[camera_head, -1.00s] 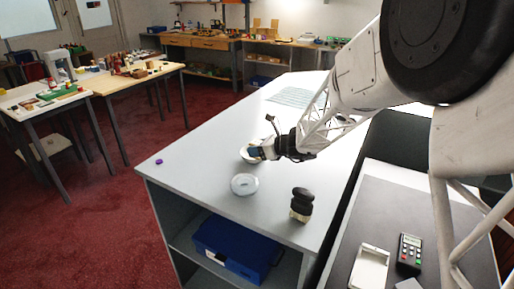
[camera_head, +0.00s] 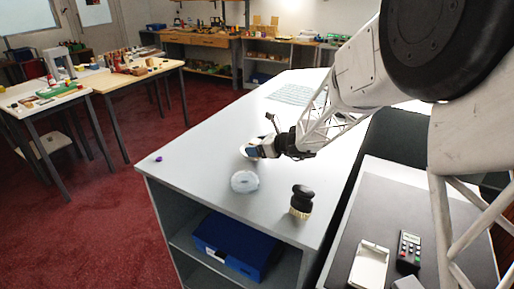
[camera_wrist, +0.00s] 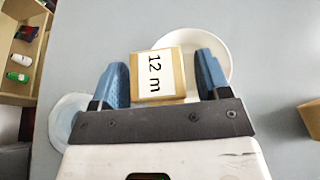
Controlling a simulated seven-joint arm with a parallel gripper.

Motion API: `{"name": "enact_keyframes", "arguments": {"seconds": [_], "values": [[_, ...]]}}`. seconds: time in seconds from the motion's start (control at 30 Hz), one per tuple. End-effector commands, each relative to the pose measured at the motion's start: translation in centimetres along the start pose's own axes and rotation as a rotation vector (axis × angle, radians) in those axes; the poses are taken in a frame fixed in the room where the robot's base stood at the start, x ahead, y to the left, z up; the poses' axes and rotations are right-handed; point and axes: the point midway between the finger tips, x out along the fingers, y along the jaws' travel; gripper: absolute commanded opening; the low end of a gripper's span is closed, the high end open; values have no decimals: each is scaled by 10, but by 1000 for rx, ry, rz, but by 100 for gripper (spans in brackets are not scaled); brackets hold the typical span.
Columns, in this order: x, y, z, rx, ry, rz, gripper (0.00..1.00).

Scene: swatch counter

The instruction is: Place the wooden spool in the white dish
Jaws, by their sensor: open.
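The wooden spool (camera_wrist: 158,75), a squarish wooden piece with a white "12 m" label, sits between the two blue fingers of my gripper (camera_wrist: 165,80) in the wrist view. The fingers are open, with a narrow gap at the right side of the spool. The white dish (camera_wrist: 215,45) lies behind the spool, which overlaps its left part in this view. I cannot tell whether the spool rests in the dish. In the head view my gripper (camera_head: 252,152) is low over the counter and covers part of the white dish (camera_head: 244,153); the spool is not clear there.
A pale bluish round dish (camera_head: 244,181) lies on the grey counter (camera_head: 210,165), nearer the front; it also shows in the wrist view (camera_wrist: 62,120). A black-handled brush (camera_head: 301,202) stands to its right. A small purple object (camera_head: 158,159) lies near the left edge.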

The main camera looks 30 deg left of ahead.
Motion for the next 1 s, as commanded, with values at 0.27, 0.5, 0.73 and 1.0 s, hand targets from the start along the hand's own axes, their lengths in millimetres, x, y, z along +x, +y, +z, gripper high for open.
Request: {"name": "enact_keyframes", "arguments": {"seconds": [0.27, 0.5, 0.73, 1.0], "values": [[-22, 0, 8, -1, -1, -2, 70], [-61, 0, 8, 0, -1, -2, 70], [-97, 0, 8, -1, 0, -2, 70], [-120, 0, 7, 0, 0, -1, 70]]}}
